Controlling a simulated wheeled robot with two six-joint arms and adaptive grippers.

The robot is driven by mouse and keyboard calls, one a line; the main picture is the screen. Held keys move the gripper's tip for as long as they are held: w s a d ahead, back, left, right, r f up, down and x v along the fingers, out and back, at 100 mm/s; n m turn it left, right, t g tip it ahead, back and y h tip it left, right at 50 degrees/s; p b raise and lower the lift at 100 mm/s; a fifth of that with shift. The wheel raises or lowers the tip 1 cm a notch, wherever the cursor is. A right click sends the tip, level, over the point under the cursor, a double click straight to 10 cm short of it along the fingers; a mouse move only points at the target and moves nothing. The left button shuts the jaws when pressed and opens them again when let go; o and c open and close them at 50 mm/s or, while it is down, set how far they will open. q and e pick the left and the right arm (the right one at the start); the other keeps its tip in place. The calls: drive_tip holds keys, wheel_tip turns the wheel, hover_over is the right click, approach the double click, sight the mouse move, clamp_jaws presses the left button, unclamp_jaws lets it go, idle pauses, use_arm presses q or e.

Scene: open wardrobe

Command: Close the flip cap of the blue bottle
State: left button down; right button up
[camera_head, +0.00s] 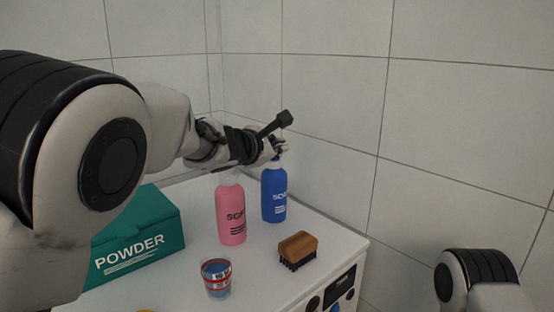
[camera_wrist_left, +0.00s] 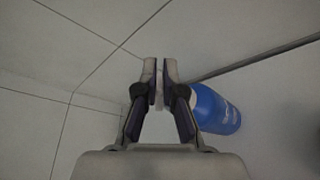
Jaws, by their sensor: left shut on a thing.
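The blue bottle (camera_head: 274,195) stands upright on the white top, behind and right of the pink bottle. It also shows at the right of the left wrist view (camera_wrist_left: 217,110). My left gripper (camera_head: 279,147) is at the top of the blue bottle. In the left wrist view my left gripper's fingers (camera_wrist_left: 160,78) are nearly together, with a thin gap. They are shut on the bottle's whitish flip cap, which is mostly hidden by the fingers. The cap's angle cannot be made out. My right gripper is not in view.
The pink bottle (camera_head: 231,211) stands close to the blue one. A wooden brush (camera_head: 298,249), a cup with blue contents (camera_head: 216,278) and a green powder box (camera_head: 138,238) share the white top (camera_head: 262,276). Tiled walls stand close behind.

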use_arm(q)
drive_tip(key=shift+d, duration=0.1)
drive_tip(key=c, duration=1.3)
unclamp_jaws()
drive_tip(key=shift+s, duration=0.1)
drive_tip(key=v, duration=1.1)
drive_tip(key=shift+s+a, duration=0.25)
drive_tip(key=shift+s, duration=0.1)
drive_tip(key=shift+o, duration=0.3)
